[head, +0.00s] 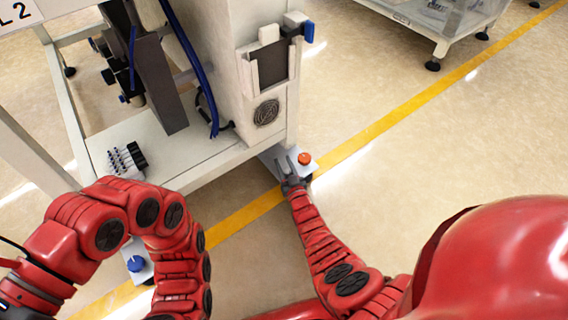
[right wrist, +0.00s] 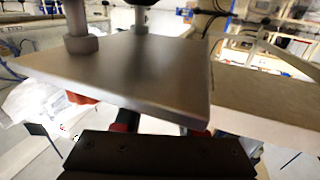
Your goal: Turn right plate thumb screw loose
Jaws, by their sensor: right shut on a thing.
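My right gripper (head: 288,170) is at the near edge of this plate, left of the red knob. In the right wrist view the plate (right wrist: 150,75) fills the middle, with a dark part with red (right wrist: 127,121) below its near edge. My right gripper is shut on the thumb screw, which is mostly hidden by the plate and gripper body. My left arm bends down at the left; its gripper is out of view.
The machine cabinet (head: 225,90) stands just behind the plate. Another plate with a blue knob (head: 136,263) is at the lower left, close to my left arm.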

